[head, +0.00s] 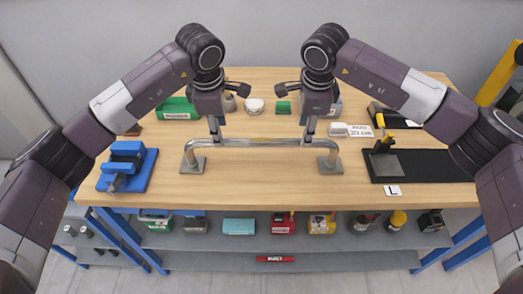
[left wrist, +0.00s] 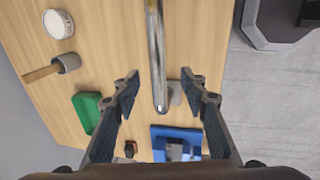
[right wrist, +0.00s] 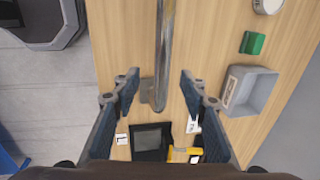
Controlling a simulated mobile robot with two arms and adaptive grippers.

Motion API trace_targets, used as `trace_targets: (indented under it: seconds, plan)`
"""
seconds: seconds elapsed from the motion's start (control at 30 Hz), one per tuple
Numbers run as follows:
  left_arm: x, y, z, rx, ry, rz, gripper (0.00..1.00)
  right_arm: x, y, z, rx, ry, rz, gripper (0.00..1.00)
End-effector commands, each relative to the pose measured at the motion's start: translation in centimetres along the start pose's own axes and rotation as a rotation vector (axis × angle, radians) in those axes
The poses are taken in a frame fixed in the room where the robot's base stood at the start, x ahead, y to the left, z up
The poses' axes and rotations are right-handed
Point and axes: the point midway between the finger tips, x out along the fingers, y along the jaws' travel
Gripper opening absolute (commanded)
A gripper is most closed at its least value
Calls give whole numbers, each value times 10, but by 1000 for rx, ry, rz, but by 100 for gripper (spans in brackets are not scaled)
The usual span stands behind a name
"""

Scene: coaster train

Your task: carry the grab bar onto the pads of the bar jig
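The grab bar (head: 258,142) is a shiny steel bar running left to right across the wooden table, its ends bent down toward two square plates, a left plate (head: 189,167) and a right plate (head: 332,167). I cannot tell whether these plates belong to the bar or the bar jig; no separate jig is clear. My left gripper (head: 215,137) is open at the bar's left part; the bar (left wrist: 154,60) shows between its spread fingers. My right gripper (head: 308,137) is open at the right part; the bar (right wrist: 164,60) shows between its fingers. No finger visibly grips the bar.
A blue vise (head: 128,168) stands left. A black board (head: 425,167) with a yellow-handled clamp lies right. Green bins, a white round container (head: 255,105) and a grey bin stand behind the bar. The table front centre is clear. A lower shelf (head: 270,262) holds several items.

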Motion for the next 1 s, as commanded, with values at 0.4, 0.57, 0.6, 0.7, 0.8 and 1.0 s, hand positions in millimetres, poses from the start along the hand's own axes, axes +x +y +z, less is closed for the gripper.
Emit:
trace_targets:
  seconds: [0.4,0.57,0.6,0.7,0.8,1.0]
  plan:
    - [59,-1,0,-2,-1,-3,40,59,1,0,0,0,3,40]
    - [72,0,0,-1,-1,-1,40,72,1,1,1,-1,2,40]
    - [73,0,0,-1,-1,-1,40,74,1,1,1,-1,2,40]
    - [75,0,0,-1,-1,0,40,76,1,0,0,-1,1,40]
    - [75,0,0,-1,-1,0,40,76,1,0,0,-1,1,40]
    - [75,0,0,-1,-1,0,30,75,1,0,0,-1,1,30]
